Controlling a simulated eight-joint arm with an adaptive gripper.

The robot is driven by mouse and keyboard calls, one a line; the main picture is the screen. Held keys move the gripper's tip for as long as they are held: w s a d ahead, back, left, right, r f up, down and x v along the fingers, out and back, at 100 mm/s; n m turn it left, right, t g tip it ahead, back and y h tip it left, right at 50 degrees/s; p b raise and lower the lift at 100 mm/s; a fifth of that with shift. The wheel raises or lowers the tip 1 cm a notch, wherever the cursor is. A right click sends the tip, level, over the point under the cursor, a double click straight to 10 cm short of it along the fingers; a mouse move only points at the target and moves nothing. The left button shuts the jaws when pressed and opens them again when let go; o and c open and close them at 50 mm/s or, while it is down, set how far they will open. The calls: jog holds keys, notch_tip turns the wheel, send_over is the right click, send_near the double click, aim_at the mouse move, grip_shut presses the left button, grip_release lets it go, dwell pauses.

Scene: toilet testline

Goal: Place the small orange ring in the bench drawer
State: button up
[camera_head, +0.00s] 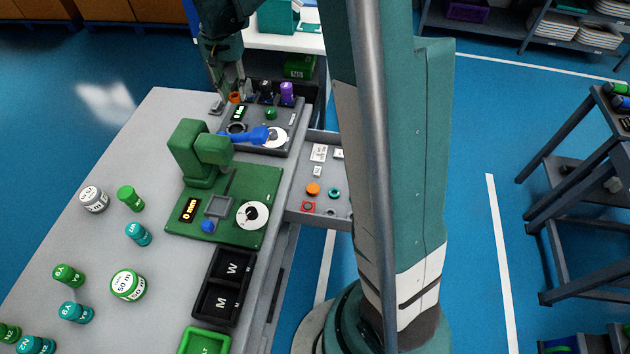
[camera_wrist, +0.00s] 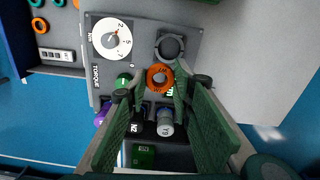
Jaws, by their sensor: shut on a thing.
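A small orange ring (camera_wrist: 160,77) sits between the fingertips of my gripper (camera_wrist: 160,80) in the wrist view, and the gripper is shut on it. In the head view my gripper (camera_head: 236,92) is at the far end of the bench, with the orange ring (camera_head: 235,98) at its tips, just over the grey torque tester's far edge. The open bench drawer (camera_head: 298,200) juts out from the bench's right side. It holds another orange ring, a teal ring, a red square-framed piece and white labelled pieces. Part of the drawer (camera_wrist: 75,72) shows at top left in the wrist view.
The torque tester (camera_head: 258,148) has a white dial and stands beside purple and black pieces (camera_head: 287,90). A green press (camera_head: 195,155) with a blue lever stands nearer. Several jars and caps (camera_head: 130,285) are at left. A black two-part tray (camera_head: 218,290) is in front.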

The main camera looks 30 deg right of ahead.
jog(key=s+d+b, duration=0.2)
jog(key=s+d, duration=1)
jog(key=d, duration=0.3)
jog(key=b, duration=0.1)
send_over(337, 176)
notch_tip(337, 176, down, 4)
notch_tip(337, 176, down, 17)
jog(key=shift+f+n, duration=0.2)
jog(key=shift+n, duration=0.2)
jog(key=shift+d, duration=0.1)
jog(key=shift+f+b, duration=1)
jog(key=shift+f, duration=1.9)
jog(key=shift+f, duration=0.1)
jog(key=shift+f+b, duration=0.6)
jog(key=shift+f, duration=1.35)
jog(key=shift+f, duration=0.2)
